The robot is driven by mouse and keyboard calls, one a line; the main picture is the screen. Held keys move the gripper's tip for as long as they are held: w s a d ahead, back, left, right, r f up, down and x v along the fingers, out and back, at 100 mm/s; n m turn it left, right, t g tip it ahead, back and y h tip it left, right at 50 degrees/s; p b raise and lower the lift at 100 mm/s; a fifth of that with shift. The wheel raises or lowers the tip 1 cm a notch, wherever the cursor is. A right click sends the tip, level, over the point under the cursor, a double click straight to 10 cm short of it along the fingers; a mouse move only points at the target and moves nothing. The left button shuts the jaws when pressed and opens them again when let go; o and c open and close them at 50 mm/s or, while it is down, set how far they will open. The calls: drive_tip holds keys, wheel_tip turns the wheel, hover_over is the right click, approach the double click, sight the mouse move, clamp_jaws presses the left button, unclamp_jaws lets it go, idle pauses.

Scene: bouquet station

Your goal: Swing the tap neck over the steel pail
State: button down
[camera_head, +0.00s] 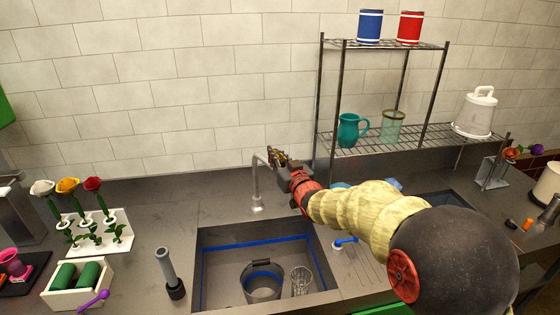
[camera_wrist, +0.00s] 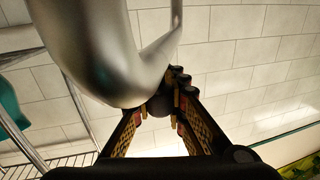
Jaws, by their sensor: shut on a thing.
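The tap neck (camera_head: 256,182) is a thin silver pipe rising behind the sink and bending over at the top. My gripper (camera_head: 273,157) is at its upper end. In the wrist view the neck (camera_wrist: 112,45) is a large curved metal tube passing by the fingertips, and my gripper (camera_wrist: 162,105) is closed on it; the exact contact is partly hidden. The steel pail (camera_head: 262,288) stands upright in the sink, with a blue band and a dark handle, in front of and below the tap.
A clear glass (camera_head: 301,281) stands right of the pail in the sink (camera_head: 215,262). A blue lever (camera_head: 345,241) is right of the sink. A wire rack (camera_head: 385,150) with a teal jug (camera_head: 351,130) stands behind my arm. A dark cylinder (camera_head: 167,270) stands left of the sink.

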sight(261, 159)
drive_tip(key=shift+s+a+f+b, duration=0.1)
drive_tip(key=shift+s+a+b, duration=0.5)
drive_tip(key=shift+a, duration=0.2)
drive_tip(key=shift+s+a+f+b, duration=0.1)
drive_tip(key=shift+s+a+b, duration=0.5)
drive_tip(key=shift+a, duration=0.2)
drive_tip(key=shift+s+a+r+b, duration=0.2)
drive_tip(key=shift+a+b, duration=0.1)
drive_tip(key=shift+a, duration=0.2)
drive_tip(key=c, duration=1.8)
unclamp_jaws()
drive_tip(key=v, duration=1.2)
drive_tip(key=shift+f, duration=0.1)
